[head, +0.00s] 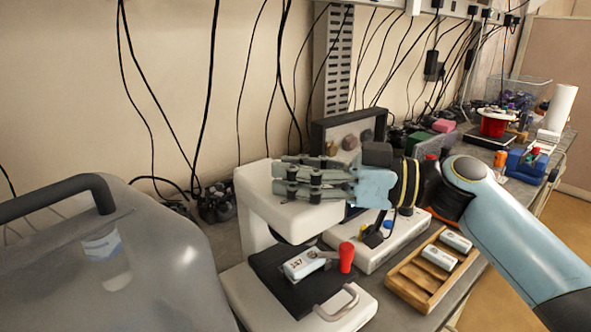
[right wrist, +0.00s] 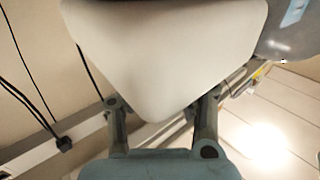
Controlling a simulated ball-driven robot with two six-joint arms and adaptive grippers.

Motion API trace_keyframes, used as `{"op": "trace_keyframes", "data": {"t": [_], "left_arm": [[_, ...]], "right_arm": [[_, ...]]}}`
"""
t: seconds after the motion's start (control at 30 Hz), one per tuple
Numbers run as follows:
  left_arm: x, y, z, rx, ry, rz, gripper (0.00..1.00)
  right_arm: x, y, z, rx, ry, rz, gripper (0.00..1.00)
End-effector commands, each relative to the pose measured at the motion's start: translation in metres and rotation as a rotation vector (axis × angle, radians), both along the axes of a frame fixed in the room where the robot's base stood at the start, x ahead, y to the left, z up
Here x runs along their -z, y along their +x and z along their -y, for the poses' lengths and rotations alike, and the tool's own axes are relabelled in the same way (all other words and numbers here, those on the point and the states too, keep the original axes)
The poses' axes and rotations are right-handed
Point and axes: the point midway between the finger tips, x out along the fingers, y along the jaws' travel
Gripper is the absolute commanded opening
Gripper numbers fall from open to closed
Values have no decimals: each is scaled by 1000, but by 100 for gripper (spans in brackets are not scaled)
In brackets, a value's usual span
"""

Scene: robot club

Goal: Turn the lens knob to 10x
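The white microscope-like device (head: 258,195) stands on the bench, with a black stage (head: 262,262) and a red-topped lever (head: 346,257). A small white labelled block (head: 303,263) lies on the stage. My right gripper (head: 285,176) comes in from the right, across the device's upper head. Its fingers are apart, with no object seen held between them. In the right wrist view, the white head (right wrist: 170,55) fills the space ahead of the open fingers (right wrist: 162,110); I cannot tell whether they touch it. I cannot make out the lens knob or any 10x marking. My left gripper is out of view.
A grey translucent case (head: 110,265) with a dark handle fills the front left. A dark-framed panel with round dials (head: 350,142) stands behind the gripper. A wooden tray (head: 408,283) with white blocks is at right. Cables hang on the wall behind.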

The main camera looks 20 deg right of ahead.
Motion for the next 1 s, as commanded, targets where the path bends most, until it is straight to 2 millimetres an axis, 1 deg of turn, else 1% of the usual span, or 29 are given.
{"op": "trace_keyframes", "data": {"t": [0.03,0.1,0.2,0.37,0.47,0.6,0.7,0.83,1.0], "left_arm": [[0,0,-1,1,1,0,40],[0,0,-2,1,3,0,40],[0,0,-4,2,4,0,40],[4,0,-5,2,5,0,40],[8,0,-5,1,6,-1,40],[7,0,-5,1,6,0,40],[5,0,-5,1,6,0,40],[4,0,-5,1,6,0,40],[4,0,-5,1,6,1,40]], "right_arm": [[0,0,0,1,-1,1,20],[0,0,0,1,-1,1,11],[0,0,0,1,-1,1,0],[2,0,-1,57,-2,0,0],[3,-1,-1,163,0,-1,0],[0,-1,-1,303,2,-1,0],[0,0,-1,373,2,-2,0],[0,0,0,417,-1,-1,0],[1,0,1,423,-3,1,0]]}}
